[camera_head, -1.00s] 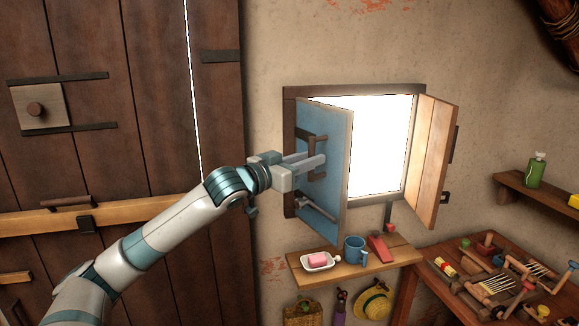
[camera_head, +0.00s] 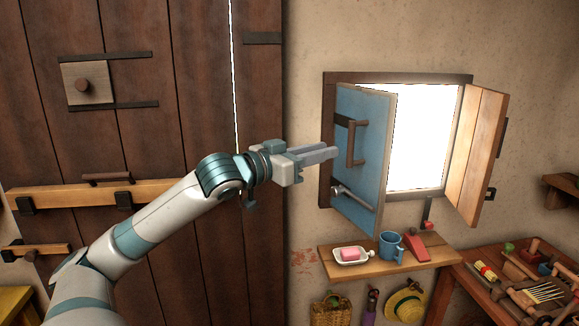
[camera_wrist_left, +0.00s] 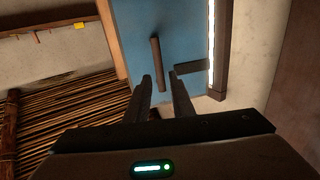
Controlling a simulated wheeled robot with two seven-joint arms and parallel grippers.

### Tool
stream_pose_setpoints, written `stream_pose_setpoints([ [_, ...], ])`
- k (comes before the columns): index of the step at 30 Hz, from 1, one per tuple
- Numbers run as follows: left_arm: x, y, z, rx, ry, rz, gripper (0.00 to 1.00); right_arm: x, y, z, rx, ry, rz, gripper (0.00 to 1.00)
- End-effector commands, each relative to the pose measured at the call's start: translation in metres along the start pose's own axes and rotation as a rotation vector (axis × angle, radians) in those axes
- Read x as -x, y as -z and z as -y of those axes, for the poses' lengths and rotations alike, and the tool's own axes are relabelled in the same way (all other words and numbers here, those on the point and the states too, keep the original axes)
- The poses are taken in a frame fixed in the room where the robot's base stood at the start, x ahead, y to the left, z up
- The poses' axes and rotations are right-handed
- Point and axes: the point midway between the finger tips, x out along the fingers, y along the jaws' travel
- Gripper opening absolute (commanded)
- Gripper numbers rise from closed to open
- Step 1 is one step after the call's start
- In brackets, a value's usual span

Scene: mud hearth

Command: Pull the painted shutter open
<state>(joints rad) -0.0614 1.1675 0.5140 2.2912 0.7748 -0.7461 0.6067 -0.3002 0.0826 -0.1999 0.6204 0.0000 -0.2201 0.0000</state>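The blue painted shutter (camera_head: 368,170) hangs on the left side of the bright window and stands swung out into the room. Its wooden handle (camera_head: 355,143) is upright on the face toward me, and a metal latch bar sits below. My left gripper (camera_head: 335,152) points at the handle from the left, its fingertips short of it. In the left wrist view the gripper (camera_wrist_left: 160,92) has its two fingers apart with nothing between them, and the handle (camera_wrist_left: 157,62) lies beyond the tips against the blue shutter (camera_wrist_left: 185,28). My right gripper is in no view.
A plain wooden shutter (camera_head: 474,150) stands open at the window's right. A small shelf (camera_head: 390,262) below holds a soap dish, a blue mug (camera_head: 391,245) and a red item. A cluttered workbench (camera_head: 480,257) is at right, a large plank door (camera_head: 180,90) at left.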

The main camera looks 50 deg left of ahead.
Motion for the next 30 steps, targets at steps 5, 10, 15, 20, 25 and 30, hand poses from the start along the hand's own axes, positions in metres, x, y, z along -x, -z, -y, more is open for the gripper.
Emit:
stream_pose_setpoints([
  [5, 0.021, -0.004, 0.0, 0.003, 0.001, 0.0, 0.22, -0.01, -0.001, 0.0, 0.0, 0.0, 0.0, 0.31],
  [10, 0.042, -0.003, 0.001, 0.003, 0.002, 0.0, 0.22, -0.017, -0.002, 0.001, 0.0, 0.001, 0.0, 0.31],
  [15, 0.062, -0.002, 0.001, 0.002, 0.002, -0.001, 0.22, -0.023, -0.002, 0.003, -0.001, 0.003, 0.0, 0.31],
  [20, 0.076, -0.001, 0.001, 0.001, 0.002, -0.001, 0.22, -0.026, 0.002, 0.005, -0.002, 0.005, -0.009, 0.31],
  [25, 0.082, -0.001, 0.001, 0.0, 0.002, 0.001, 0.22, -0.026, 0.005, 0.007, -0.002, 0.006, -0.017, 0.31],
  [30, 0.083, 0.0, 0.001, 0.0, 0.002, 0.001, 0.22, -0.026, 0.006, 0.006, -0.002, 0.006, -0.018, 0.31],
])
